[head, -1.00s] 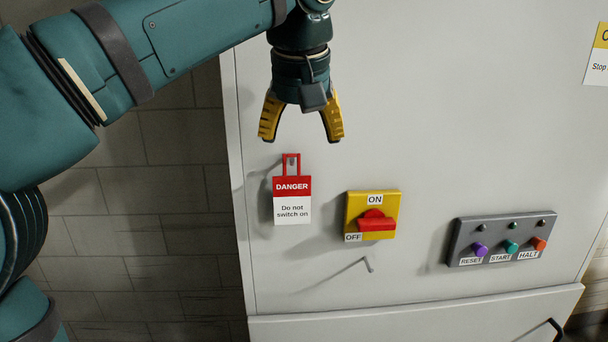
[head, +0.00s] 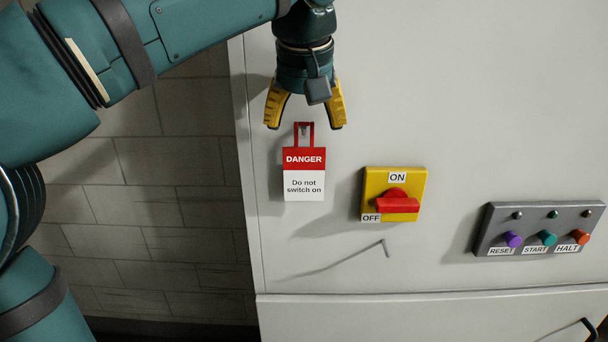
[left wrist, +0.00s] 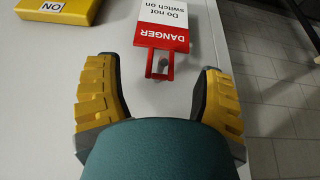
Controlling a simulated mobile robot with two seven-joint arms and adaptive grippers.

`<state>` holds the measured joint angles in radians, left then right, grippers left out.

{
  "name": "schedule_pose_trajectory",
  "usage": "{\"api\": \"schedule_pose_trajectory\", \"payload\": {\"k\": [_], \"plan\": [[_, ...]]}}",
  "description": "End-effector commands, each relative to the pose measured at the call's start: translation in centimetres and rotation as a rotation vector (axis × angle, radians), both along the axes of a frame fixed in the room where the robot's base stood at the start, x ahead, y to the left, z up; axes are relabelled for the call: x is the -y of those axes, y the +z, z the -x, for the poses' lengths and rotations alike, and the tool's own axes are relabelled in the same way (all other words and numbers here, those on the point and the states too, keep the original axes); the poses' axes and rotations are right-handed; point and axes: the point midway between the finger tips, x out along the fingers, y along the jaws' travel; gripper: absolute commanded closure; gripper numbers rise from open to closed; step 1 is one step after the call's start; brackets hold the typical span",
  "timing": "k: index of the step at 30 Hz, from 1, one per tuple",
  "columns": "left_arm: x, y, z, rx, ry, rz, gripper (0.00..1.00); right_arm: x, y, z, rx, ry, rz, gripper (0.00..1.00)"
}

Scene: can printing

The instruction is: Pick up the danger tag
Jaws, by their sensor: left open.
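The danger tag (head: 304,174) is a red and white card reading "DANGER Do not switch on". It hangs by a red loop from a small hook on the grey-white cabinet front. In the left wrist view the tag (left wrist: 161,38) appears upside down, its red loop between the fingertips' directions. My left gripper (head: 305,126) is open and empty, pointing down just above the tag, with its fingers on either side of the loop's top. In the left wrist view the open yellow fingers (left wrist: 160,85) flank the loop. My right gripper is not in view.
A yellow switch box (head: 417,188) with a red knob marked ON and OFF sits right of the tag. A bare hook (head: 385,248) projects below it. A grey panel (head: 485,246) with RESET, START and HALT buttons is further right. A tiled wall (head: 190,120) lies left of the cabinet.

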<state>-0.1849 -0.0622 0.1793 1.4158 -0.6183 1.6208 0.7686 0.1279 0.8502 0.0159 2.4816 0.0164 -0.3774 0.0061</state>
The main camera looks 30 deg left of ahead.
Motion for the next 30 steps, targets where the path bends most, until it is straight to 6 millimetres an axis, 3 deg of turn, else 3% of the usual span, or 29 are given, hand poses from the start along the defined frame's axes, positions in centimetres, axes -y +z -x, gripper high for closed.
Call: {"api": "schedule_pose_trajectory", "payload": {"k": [7,18,23,30], "plan": [[-0.8,-3.5,-0.9,-0.002,0.0,0.0,0.31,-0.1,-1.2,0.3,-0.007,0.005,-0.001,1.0],[-1.0,-4.1,-1.2,-0.001,0.0,0.001,0.33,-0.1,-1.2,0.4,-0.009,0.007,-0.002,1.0],[-1.0,-4.1,-1.2,-0.001,0.0,0.001,0.89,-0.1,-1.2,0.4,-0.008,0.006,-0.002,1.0],[-1.0,-4.1,-1.2,-0.001,0.0,0.001,0.93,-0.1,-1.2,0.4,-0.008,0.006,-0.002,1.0]]}}
